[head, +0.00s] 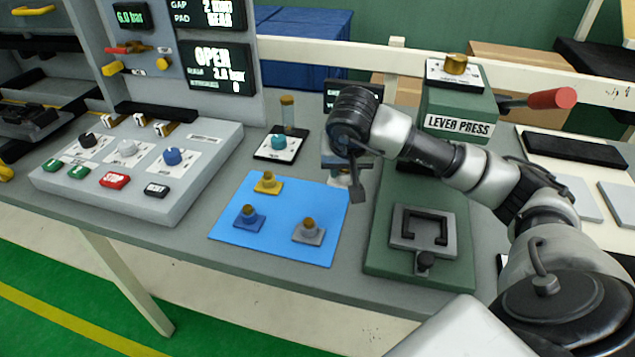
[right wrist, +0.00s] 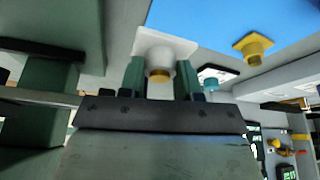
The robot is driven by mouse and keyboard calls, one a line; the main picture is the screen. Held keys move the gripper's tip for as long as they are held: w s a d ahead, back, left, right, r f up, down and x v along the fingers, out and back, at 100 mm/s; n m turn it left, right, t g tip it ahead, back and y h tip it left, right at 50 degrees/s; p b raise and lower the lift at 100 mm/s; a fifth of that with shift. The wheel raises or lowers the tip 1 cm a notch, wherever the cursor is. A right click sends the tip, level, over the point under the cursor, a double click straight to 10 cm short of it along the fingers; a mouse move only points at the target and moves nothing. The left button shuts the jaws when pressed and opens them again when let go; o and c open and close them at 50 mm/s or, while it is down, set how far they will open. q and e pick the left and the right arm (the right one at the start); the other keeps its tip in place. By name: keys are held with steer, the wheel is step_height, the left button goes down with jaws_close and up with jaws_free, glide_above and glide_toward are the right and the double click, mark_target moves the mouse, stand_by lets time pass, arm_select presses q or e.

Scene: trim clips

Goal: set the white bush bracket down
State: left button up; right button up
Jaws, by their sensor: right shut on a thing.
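The white bush bracket (right wrist: 166,43) shows in the right wrist view, with a flat white base, a round upright part and a brass-coloured bush. My right gripper (right wrist: 160,78) is shut on it, one green finger on each side of the round part. In the head view my right gripper (head: 350,180) is over the back right edge of the blue mat (head: 226,226) and hides most of the bracket. I cannot tell whether the bracket's base touches anything. My left gripper is not in view.
Yellow (head: 267,184), blue (head: 249,218) and grey (head: 308,231) brackets stand on the mat. A teal bracket (head: 278,143) sits on a small plate behind. The green lever press (head: 458,255) is close on the right; a control box (head: 135,165) is at left.

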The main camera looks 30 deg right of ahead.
steer(key=w+f, duration=0.1)
steer(key=w+a+f, duration=0.1)
steer(key=w+a, duration=0.1)
steer(key=w, duration=0.1)
steer(key=shift+w+a+f+p, duration=0.1)
steer(key=shift+f+p, duration=0.25)
steer(key=shift+f, duration=0.05)
steer(key=shift+f+p, duration=0.3)
steer(key=shift+f, duration=1.75)
steer(key=shift+f, duration=0.1)
steer(key=o, duration=0.9)
steer(key=shift+o, duration=0.2)
steer(key=shift+r, duration=0.25)
steer(key=v, duration=1.2)
steer(key=shift+b, duration=0.35)
